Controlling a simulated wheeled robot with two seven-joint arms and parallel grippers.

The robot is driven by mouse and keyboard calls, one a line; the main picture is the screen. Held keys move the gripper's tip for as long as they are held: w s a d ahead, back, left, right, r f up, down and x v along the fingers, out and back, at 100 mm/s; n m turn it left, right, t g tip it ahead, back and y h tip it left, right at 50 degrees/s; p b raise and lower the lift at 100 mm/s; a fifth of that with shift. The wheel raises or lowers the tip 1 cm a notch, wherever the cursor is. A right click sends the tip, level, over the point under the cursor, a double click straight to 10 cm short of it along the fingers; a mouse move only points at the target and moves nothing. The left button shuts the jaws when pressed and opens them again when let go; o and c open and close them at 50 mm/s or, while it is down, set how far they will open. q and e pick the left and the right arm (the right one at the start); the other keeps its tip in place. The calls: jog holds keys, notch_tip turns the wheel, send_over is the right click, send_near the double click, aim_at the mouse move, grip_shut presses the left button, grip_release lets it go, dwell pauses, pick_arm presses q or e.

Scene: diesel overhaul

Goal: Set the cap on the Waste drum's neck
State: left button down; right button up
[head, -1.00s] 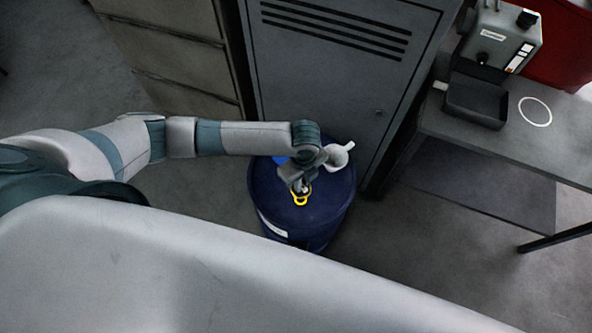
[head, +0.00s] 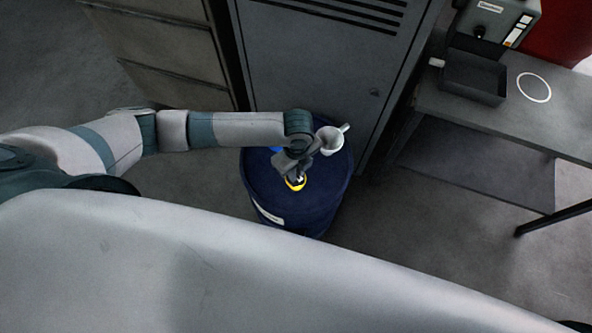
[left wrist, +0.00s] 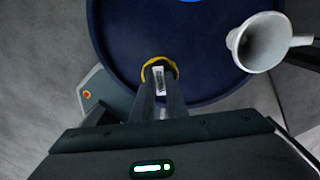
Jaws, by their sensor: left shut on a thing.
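The dark blue Waste drum (head: 318,205) stands on the floor in front of the grey cabinet. My left gripper (head: 297,178) points down over its top and is shut on the cap. In the left wrist view the gripper (left wrist: 160,88) has a pale striped piece between its fingertips, with a yellow round rim (left wrist: 159,61) around them. The yellow also shows under the fingers in the head view (head: 297,186). The fingers hide the neck, so I cannot tell whether the cap touches it. My right gripper is not in view.
A white funnel (head: 329,141) is at the drum's back right, close to my left gripper; it also shows in the left wrist view (left wrist: 262,42). A blue patch shows on the drum top behind the gripper. A bench (head: 545,130) with a dark tray (head: 472,82) stands right.

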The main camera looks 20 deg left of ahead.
pick_arm(q)
jog(key=shift+f+b, duration=0.4)
jog(key=shift+f, duration=1.15)
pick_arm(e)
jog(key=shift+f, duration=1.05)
pick_arm(q)
jog(key=shift+p, duration=0.5)
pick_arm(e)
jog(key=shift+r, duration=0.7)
pick_arm(q)
jog(key=shift+f, duration=0.45)
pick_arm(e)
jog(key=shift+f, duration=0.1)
pick_arm(q)
jog(key=c, duration=1.7)
grip_release()
jog(key=shift+r, duration=0.15)
notch_tip(320, 180, up, 17)
jog(key=b, duration=0.2)
jog(key=shift+r+b, duration=0.1)
jog(key=shift+b, duration=0.25)
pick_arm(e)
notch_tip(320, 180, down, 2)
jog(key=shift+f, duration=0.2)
